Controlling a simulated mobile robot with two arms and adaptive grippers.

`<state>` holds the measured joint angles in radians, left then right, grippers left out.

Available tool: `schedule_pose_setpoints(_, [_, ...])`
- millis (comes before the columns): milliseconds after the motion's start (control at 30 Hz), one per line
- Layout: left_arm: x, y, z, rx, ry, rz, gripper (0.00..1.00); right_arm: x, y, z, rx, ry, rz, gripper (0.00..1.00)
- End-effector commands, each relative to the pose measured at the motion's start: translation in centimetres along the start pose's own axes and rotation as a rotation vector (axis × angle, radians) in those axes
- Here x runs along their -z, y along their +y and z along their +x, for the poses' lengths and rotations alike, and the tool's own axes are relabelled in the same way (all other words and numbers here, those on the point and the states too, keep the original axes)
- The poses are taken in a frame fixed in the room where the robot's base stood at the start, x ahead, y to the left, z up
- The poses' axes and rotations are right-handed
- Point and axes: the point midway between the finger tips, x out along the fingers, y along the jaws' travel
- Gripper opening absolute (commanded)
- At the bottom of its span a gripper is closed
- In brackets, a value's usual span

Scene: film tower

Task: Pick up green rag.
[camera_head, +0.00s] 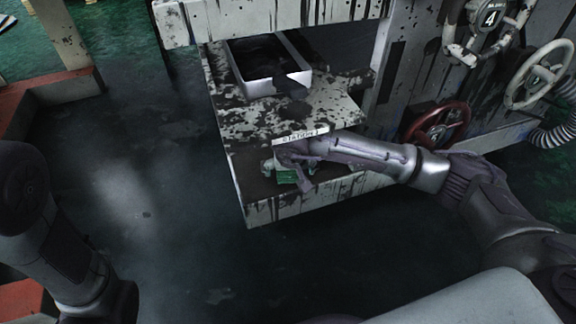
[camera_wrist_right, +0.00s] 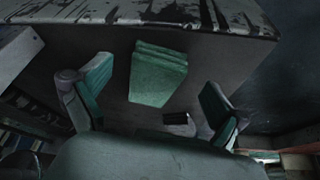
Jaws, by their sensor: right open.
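The green rag (camera_wrist_right: 158,72) lies folded on the dark floor of an open drawer in the right wrist view. In the head view a green patch of it (camera_head: 287,177) shows in the front part of the drawer (camera_head: 312,203), partly hidden by my gripper. My right gripper (camera_wrist_right: 157,82) is open and empty. Its two green-padded fingers stand apart on either side of the rag, and I see no contact. In the head view the right gripper (camera_head: 290,168) is over the drawer. My left gripper is out of the frame; only a dark left arm link shows.
A stained ledge with a label (camera_head: 300,135) juts above the drawer, close to my right wrist. A white tray (camera_head: 270,86) stands on it. A red valve wheel (camera_head: 437,125) is to the right. A small dark block (camera_wrist_right: 180,123) lies near the rag. The dark floor at left is clear.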

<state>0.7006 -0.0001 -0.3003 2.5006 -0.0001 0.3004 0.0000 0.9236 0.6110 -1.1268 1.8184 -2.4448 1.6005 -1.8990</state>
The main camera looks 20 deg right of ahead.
Motion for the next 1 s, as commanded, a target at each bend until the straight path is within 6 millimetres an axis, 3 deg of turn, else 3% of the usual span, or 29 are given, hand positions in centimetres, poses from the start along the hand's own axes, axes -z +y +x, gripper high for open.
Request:
schedule_pose_setpoints(167, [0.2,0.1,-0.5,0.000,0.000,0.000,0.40,1.0,0.0,0.6,0.001,-0.001,0.002,0.98])
schedule_pose_setpoints(367, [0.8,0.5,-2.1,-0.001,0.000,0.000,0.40,4.2,0.0,2.2,0.000,-0.001,0.005,0.98])
schedule_pose_setpoints(433, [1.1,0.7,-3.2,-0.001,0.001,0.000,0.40,3.8,0.0,3.5,0.001,-0.003,0.002,0.98])
schedule_pose_setpoints(600, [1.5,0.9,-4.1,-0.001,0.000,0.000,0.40,4.0,0.0,4.7,0.001,-0.002,0.001,0.98])
schedule_pose_setpoints(1000, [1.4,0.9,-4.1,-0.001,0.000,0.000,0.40,4.1,0.0,4.7,0.001,-0.002,0.001,0.98])
